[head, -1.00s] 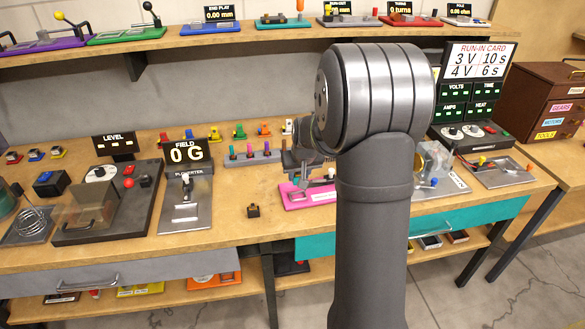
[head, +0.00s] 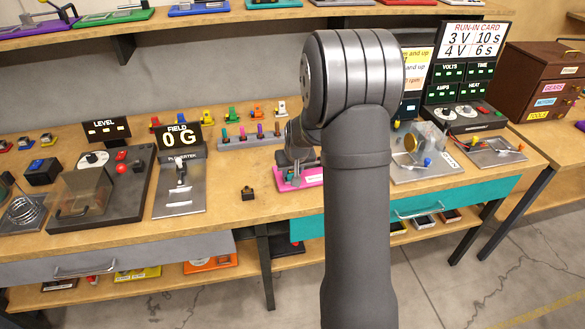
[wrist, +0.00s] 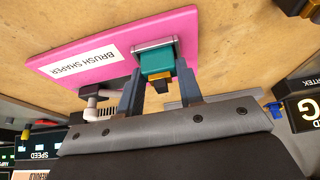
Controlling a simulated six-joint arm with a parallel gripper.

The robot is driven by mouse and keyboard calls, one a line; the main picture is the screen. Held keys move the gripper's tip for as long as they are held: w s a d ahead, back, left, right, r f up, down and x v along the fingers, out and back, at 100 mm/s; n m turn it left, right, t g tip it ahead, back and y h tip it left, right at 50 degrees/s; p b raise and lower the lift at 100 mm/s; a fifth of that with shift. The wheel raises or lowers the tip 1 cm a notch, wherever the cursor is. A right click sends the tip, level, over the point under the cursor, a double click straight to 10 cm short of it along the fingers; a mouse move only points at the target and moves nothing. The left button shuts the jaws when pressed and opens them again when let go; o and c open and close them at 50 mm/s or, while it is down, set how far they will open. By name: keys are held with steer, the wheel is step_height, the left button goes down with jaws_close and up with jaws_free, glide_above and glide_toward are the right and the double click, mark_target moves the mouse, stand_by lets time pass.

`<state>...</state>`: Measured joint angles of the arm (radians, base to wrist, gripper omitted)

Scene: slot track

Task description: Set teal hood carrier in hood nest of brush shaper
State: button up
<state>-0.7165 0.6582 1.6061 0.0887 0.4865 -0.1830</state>
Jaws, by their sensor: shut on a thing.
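The brush shaper is a pink board (wrist: 110,48) with a white "BRUSH SHAPER" label, and it fills the upper middle of the wrist view. The hood nest (wrist: 153,43) looks like a grey metal frame at its right end. My gripper (wrist: 160,76) is shut on the teal hood carrier (wrist: 157,63), which has an orange-yellow part near the fingers. The carrier is right at the metal frame; I cannot tell whether it is seated.
A white bent handle (wrist: 92,103) is beside the left finger. The Field unit (head: 181,185) is further left, and a clear-covered device (head: 425,150) is to the right.

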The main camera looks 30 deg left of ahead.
steer(key=shift+f, duration=0.2)
stand_by(0.5)
steer(key=o, duration=1)
steer(key=shift+o, duration=0.2)
steer(key=v, duration=1.7)
steer(key=shift+r, duration=0.25)
steer(key=x, duration=1.7)
steer(key=shift+f, duration=0.25)
